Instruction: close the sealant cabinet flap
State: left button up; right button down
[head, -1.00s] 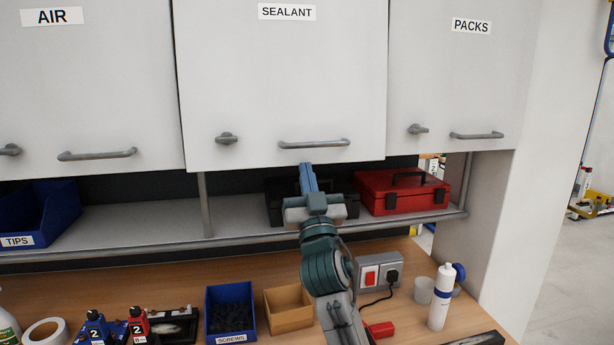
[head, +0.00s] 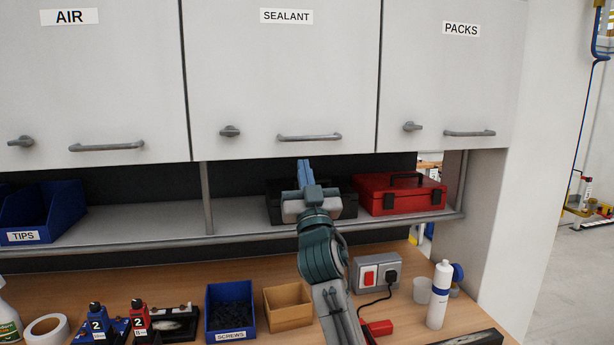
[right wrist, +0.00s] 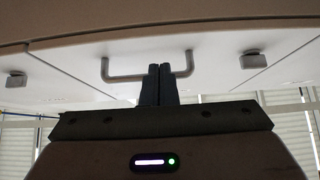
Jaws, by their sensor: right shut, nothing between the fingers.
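The sealant cabinet flap (head: 270,75) is a pale grey panel labelled SEALANT, between the AIR and PACKS flaps. It hangs down and looks about level with both neighbours. Its bar handle (head: 309,138) and small latch knob (head: 230,131) are near its lower edge. My right gripper (head: 304,163) points up just under that edge, below the handle, shut and empty. In the right wrist view the shut fingers (right wrist: 161,68) appear in front of the handle (right wrist: 124,77); whether they touch the flap cannot be told. My left gripper is out of view.
Under the cabinets, a shelf holds a blue TIPS bin (head: 42,213), a black case (head: 345,205) and a red toolbox (head: 400,196). The bench below carries a SCREWS bin (head: 230,310), a cardboard box (head: 288,308), a socket box (head: 377,274) and a white bottle (head: 440,295).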

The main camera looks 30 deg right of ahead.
jog(key=w+f+b+v, duration=0.1)
jog(key=b+v, duration=0.4)
jog(key=v, duration=0.5)
jog(key=s+d+f+n+g+y, duration=0.1)
jog(key=s+f+g, duration=0.3)
jog(key=f, duration=1)
jog(key=s+f+g+y, duration=0.2)
jog(key=f+g, duration=0.4)
jog(key=f, duration=0.9)
jog(key=s+a+f+n+g+y, duration=0.15)
jog(key=s+f+g, duration=0.45)
jog(key=s+f, duration=0.65)
jog(key=s+a+f+n+g+y, duration=0.15)
jog(key=s+f+g, duration=0.35)
jog(key=s+f, duration=0.75)
jog(key=s+d+f+g, duration=0.1)
jog(key=s+f, duration=0.1)
jog(key=f, duration=1.2)
jog(key=s+d+f+g, duration=0.1)
jog(key=f, duration=1.3)
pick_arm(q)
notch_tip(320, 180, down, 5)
pick_arm(e)
jog(key=s+d+f, duration=0.1)
jog(key=s+f, duration=1.6)
jog(key=s, duration=0.1)
jog(key=shift+d+f+m+g, duration=0.25)
jog(key=shift+f+m+g, duration=0.05)
jog(key=shift+f+g, duration=0.1)
